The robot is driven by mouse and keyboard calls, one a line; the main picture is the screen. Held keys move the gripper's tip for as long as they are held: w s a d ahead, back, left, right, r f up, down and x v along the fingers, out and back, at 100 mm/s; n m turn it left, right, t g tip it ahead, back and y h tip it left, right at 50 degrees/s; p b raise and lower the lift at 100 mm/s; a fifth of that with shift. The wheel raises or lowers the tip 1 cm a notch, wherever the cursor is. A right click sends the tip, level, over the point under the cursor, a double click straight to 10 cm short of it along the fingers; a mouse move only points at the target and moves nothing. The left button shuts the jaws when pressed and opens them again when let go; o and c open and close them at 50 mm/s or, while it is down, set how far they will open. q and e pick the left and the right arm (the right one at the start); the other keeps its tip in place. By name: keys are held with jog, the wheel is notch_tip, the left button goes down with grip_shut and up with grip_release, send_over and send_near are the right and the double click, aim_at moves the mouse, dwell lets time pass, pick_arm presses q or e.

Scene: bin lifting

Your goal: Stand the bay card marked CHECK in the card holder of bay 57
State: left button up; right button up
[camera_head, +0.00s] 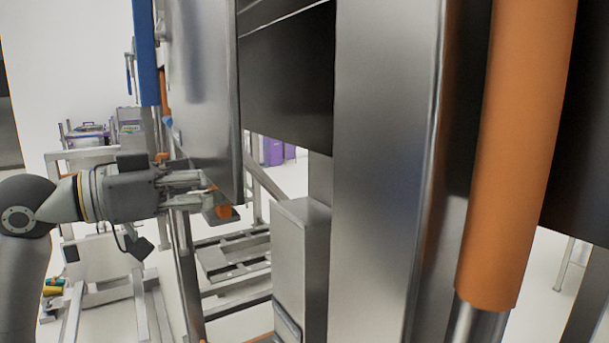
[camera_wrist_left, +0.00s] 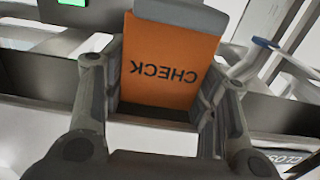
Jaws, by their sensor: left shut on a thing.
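The orange bay card marked CHECK (camera_wrist_left: 165,75) is between the fingers of my left gripper (camera_wrist_left: 164,88), which is shut on it. Its lettering reads upside down in the left wrist view. A grey block (camera_wrist_left: 182,14), possibly a card holder, lies across the card's far edge; I cannot tell if the card sits in it. In the head view my left gripper (camera_head: 208,190) is beside a steel panel, with a bit of orange card (camera_head: 224,211) at its fingertips, over a dark grey piece (camera_head: 226,218). No bay number is readable. My right gripper is out of view.
A large steel panel (camera_head: 203,80) stands right behind the left gripper. A broad steel column (camera_head: 385,170) and an orange cylinder (camera_head: 528,140) fill the right. A steel box (camera_head: 300,255) stands low in the middle.

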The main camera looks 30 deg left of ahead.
pick_arm(q)
jog(key=p, duration=0.5)
send_near(328, 169)
jog(key=w+r, duration=0.1)
jog(key=r, duration=0.1)
jog(key=shift+w+d+f+p, duration=0.25)
jog(key=shift+w+d+p, duration=0.1)
jog(key=shift+w+d, duration=0.35)
jog(key=shift+w, duration=0.1)
jog(key=shift+r+p+x, duration=0.25)
jog(key=shift+p+x, duration=0.75)
jog(key=shift+x, duration=0.1)
jog(key=shift+w+d+f, duration=0.1)
jog(key=shift+w+f, duration=0.1)
jog(key=shift+f, duration=0.2)
jog(key=shift+w+d+f, duration=0.15)
jog(key=shift+w+f, duration=0.1)
jog(key=shift+f, duration=0.35)
jog(key=shift+s+a, duration=0.1)
jog(key=shift+s, duration=0.05)
jog(key=shift+f, duration=0.1)
